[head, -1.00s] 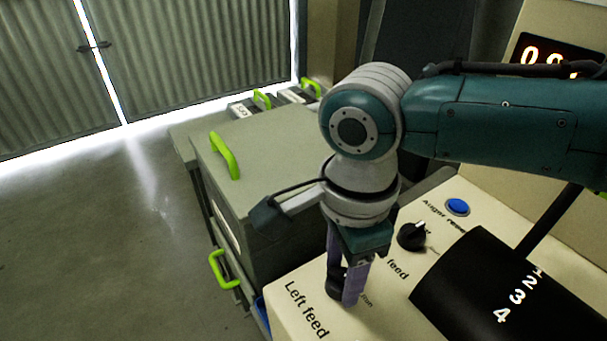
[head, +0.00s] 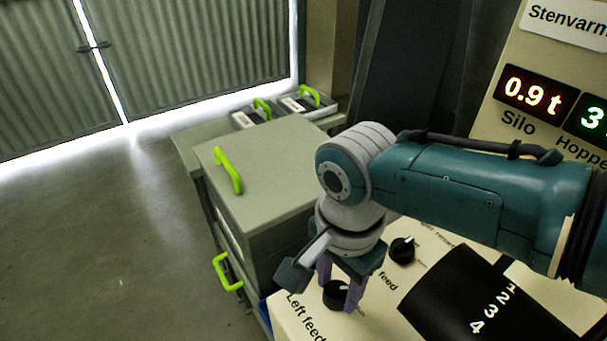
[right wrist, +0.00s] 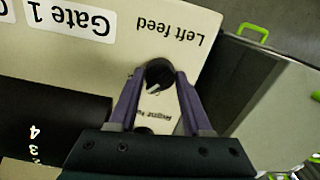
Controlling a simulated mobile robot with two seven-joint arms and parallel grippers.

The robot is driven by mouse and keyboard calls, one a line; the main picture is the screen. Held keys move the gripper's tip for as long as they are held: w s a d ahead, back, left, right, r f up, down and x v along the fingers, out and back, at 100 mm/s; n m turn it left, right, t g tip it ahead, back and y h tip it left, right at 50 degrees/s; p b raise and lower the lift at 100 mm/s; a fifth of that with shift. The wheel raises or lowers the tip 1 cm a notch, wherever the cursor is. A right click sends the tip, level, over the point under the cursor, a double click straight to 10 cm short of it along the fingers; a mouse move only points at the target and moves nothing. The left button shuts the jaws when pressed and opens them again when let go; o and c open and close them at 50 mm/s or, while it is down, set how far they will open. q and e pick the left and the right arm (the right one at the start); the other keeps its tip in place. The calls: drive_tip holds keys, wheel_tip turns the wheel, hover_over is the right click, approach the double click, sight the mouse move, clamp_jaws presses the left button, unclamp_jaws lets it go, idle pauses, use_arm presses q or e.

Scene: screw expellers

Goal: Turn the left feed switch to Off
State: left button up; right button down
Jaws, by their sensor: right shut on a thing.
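The left feed switch is a round black knob (head: 337,293) on the cream panel (head: 293,312), beside the printed words "Left feed". My right gripper (head: 340,288) points down at it, with its purple fingers on either side of the knob. In the right wrist view the knob (right wrist: 159,72) sits between the fingertips of my right gripper (right wrist: 160,78), which is shut on it. A pale pointer mark shows on the knob's lower part there. My left gripper is not in view.
Another black knob (head: 402,250) stands behind my gripper. A black cover (head: 470,290) marked with numbers lies to the right. Lit displays (head: 533,97) stand behind. A grey cabinet (head: 265,165) with green handles is left of the panel; the floor further left is clear.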

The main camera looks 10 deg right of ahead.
sight(338, 288)
drive_tip(key=n, duration=0.5)
drive_tip(key=shift+p, duration=0.3)
drive_tip(key=shift+n, duration=1.1)
drive_tip(key=shift+c, duration=1.7)
unclamp_jaws()
wheel_tip(338, 288, up, 9)
drive_tip(key=p, duration=0.5)
drive_tip(key=shift+r, duration=0.45)
